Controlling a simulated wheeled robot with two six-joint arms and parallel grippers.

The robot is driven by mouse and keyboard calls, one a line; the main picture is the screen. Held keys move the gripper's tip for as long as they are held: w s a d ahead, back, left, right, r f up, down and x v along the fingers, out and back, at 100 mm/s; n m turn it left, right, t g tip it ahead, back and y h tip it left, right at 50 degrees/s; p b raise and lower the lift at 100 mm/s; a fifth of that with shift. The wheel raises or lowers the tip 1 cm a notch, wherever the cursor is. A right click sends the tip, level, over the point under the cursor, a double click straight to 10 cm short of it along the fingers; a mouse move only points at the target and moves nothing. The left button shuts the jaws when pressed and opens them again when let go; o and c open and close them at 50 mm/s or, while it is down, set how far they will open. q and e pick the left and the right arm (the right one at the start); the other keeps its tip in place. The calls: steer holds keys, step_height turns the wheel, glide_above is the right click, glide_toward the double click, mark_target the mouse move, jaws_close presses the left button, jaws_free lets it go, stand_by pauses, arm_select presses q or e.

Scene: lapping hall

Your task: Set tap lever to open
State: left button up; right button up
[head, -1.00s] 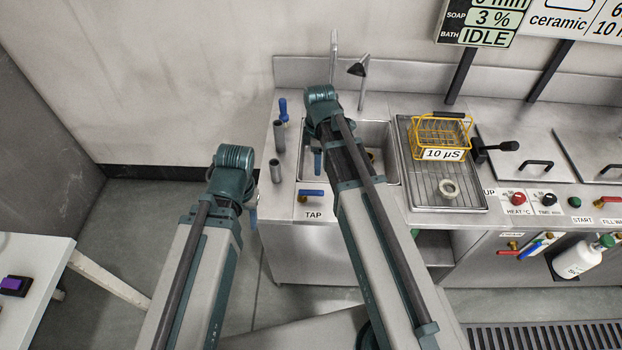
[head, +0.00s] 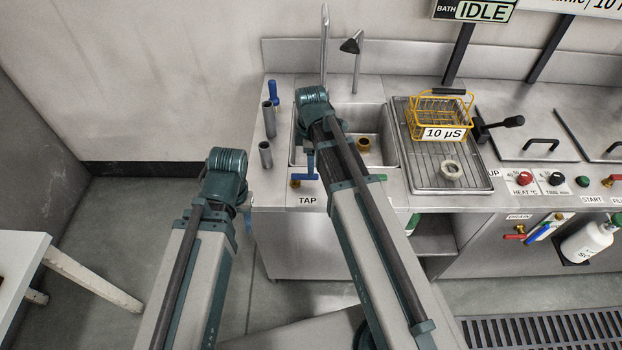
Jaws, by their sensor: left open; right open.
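The tap lever (head: 306,177) is a blue handle on a brass valve above the TAP label (head: 308,200), at the sink's front edge. It points sideways to the right in the head view. My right gripper (head: 310,164) hangs below its wrist just above the lever, open. Its fingers are small and partly hidden by the arm, and I cannot tell whether they touch the lever. My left gripper (head: 247,220) is open, beside the counter's left front corner, mostly hidden behind its wrist.
The sink (head: 378,120) holds a brass fitting (head: 363,145). Two grey tubes (head: 267,137) and a blue-handled tool (head: 273,94) stand left of it. A white table (head: 18,255) is at left.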

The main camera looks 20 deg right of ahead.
mark_target(305, 177)
step_height(305, 177, down, 5)
steer(key=b, duration=0.3)
steer(key=shift+r+b, duration=0.15)
steer(key=shift+b, duration=0.15)
jaws_close()
stand_by(1.1)
